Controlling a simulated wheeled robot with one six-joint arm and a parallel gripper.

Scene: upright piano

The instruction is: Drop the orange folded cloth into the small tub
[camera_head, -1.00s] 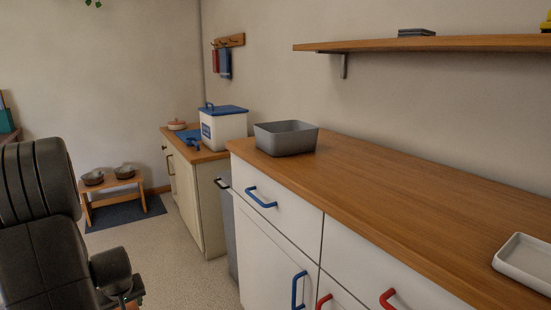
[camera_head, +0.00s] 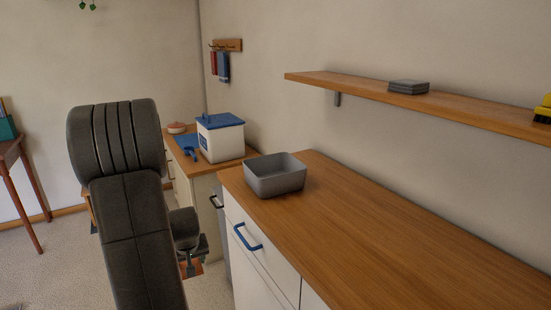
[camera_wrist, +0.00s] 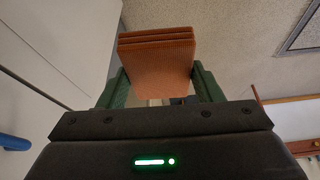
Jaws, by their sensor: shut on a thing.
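The orange folded cloth (camera_wrist: 157,66) is between the green fingers of my gripper (camera_wrist: 160,82) in the wrist view, with its layered edge facing away. My gripper is shut on it. In the head view, my arm hides most of the gripper; a bit of orange-brown shows low beside it, probably the cloth. The small tub (camera_head: 273,182) is grey, square and open-topped. The cloth is apart from the tub and looks lower than the counter top. The tub's floor is partly hidden.
A white bin with a blue lid (camera_head: 221,138) stands on the farther cabinet behind the tub. The wooden counter (camera_head: 375,240) is clear right of the tub. A wall shelf (camera_head: 355,88) holds grey folded items (camera_head: 408,87). A blue drawer handle (camera_head: 247,237) sticks out below the tub.

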